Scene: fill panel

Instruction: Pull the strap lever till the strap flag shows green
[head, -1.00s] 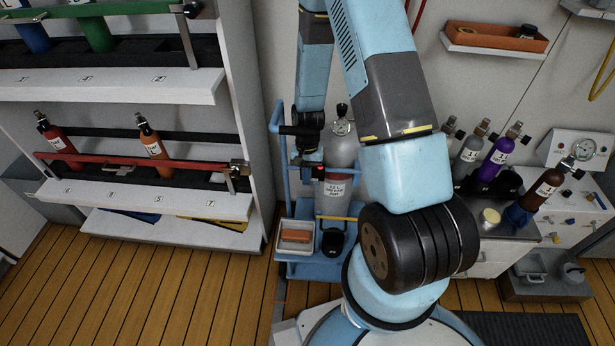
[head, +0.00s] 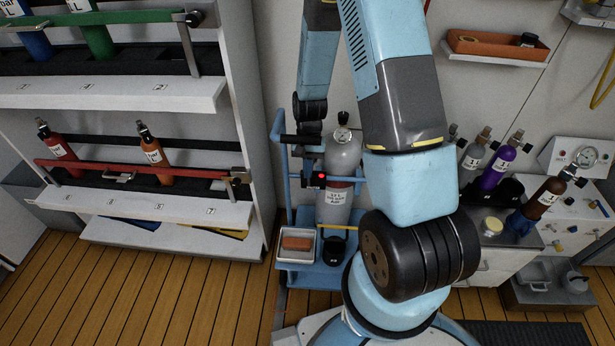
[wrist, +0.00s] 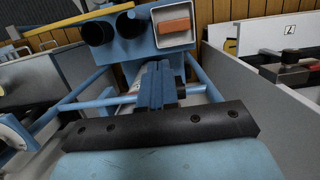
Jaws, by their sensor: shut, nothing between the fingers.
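A grey cylinder (head: 342,165) with a white label stands upright in a blue trolley (head: 275,150), held by a blue strap band (head: 345,179). The strap flag (head: 321,176) shows as a small red patch at the band's left end. I cannot make out the strap lever clearly; my gripper and the dark parts near the flag hide that area. My gripper (head: 308,160) is at the trolley's left side, close to the flag. In the wrist view my gripper's blue fingers (wrist: 156,72) are together, with nothing visible between them, pointing toward the trolley's base.
A white tray (head: 281,256) with an orange block and a black cup (head: 333,250) sit low on the trolley. A bottle shelf (head: 150,205) stands close on the left. A bench (head: 510,230) with bottles is on the right. Wooden floor (head: 130,290) is clear in front.

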